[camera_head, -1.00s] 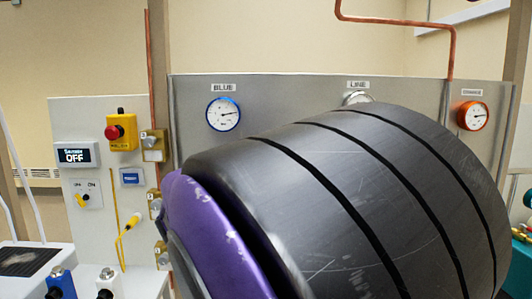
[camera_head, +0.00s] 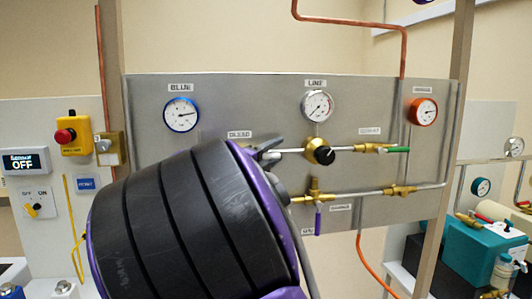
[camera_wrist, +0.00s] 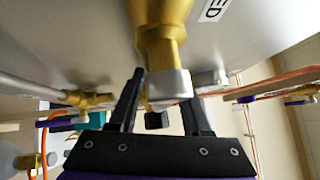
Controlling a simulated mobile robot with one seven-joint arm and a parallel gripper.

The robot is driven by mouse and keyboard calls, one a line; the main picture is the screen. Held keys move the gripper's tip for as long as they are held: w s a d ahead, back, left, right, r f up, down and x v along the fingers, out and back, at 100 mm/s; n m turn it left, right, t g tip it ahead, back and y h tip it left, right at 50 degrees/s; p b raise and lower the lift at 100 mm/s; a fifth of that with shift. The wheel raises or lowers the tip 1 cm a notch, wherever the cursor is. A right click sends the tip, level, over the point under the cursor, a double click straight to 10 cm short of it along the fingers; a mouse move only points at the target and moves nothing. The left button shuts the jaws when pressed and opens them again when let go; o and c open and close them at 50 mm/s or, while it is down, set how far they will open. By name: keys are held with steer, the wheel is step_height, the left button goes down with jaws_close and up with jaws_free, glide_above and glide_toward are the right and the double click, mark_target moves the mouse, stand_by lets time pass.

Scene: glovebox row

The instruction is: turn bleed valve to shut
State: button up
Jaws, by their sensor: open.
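The bleed valve (camera_wrist: 165,40) is a brass body with a grey metal end piece, seen close up in the wrist view under a label ending in "ED". In the head view my arm hides most of it, below the BLEED label (camera_head: 239,134). My gripper (camera_wrist: 162,92) is open, its two dark fingers on either side of the grey end piece. A small dark block (camera_wrist: 157,120) shows between the fingers. I cannot tell whether the fingers touch the valve or which way its handle is turned.
On the same panel (camera_head: 240,95) are a black round knob (camera_head: 320,151), a green-handled valve (camera_head: 395,149) and a purple-handled valve (camera_head: 318,216). Pipes run close to the right of my gripper. A red emergency button (camera_head: 65,136) is at the left.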

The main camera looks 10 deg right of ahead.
jaws_close()
stand_by(1.4)
